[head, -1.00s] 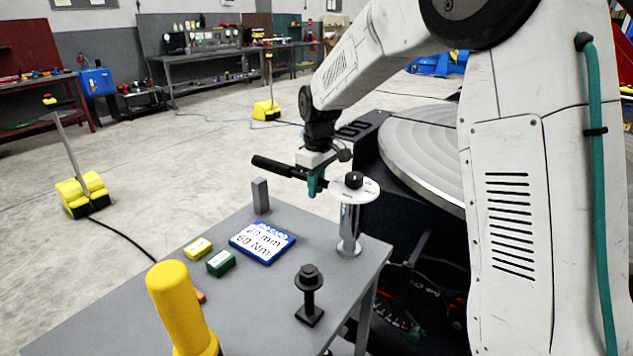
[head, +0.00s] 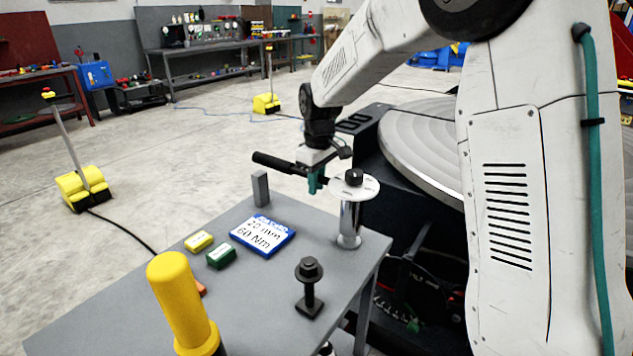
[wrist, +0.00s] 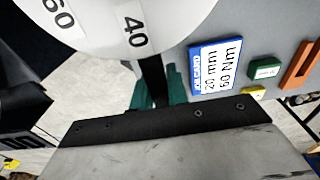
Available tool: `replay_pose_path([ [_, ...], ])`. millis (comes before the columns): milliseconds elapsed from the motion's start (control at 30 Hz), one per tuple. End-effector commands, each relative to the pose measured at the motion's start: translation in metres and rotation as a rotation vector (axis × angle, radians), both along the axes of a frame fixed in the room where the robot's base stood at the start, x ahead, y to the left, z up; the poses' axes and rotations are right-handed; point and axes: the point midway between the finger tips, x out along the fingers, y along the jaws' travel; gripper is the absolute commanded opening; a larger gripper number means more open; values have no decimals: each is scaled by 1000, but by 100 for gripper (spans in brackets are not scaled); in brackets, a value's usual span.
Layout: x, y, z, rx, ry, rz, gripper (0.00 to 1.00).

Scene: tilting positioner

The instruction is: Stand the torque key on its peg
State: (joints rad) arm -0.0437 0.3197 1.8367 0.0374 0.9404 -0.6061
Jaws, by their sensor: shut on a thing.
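The torque key has a black handle (head: 274,163) that points left, and it lies about level above the table. My gripper (head: 316,181) has teal fingers and is shut on the key's dark shaft, between the handle and a white dial disc (head: 366,190). In the wrist view the dark shaft (wrist: 153,85) runs between the teal fingers toward the disc (wrist: 170,28), which bears 40 and 60 marks. A black knob (head: 354,177) sits at the disc's middle, above a silver post (head: 349,223). I cannot tell whether the key's head touches the post. The peg's identity is unclear.
The grey table (head: 262,290) bears a short grey upright block (head: 260,188), a 20 mm 60 Nm card (head: 262,236), yellow (head: 199,241) and green (head: 220,256) blocks. A black flanged bolt (head: 309,285) and a tall yellow post (head: 178,300) stand nearer. A round platform (head: 425,145) is behind.

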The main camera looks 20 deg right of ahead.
Motion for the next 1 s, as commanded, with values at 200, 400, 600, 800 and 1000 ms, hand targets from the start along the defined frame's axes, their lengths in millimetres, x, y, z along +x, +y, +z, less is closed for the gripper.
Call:
replay_pose_path([
  [200, 1, 0, 1, 0, -3, 0, 0],
  [400, 1, 0, 0, 0, -2, 0, 0],
  [600, 0, 0, -5, 0, -1, 0, 0],
  [800, 1, 0, -12, 0, -2, 0, 0],
  [1000, 1, 0, -19, 0, -2, 0, 0],
])
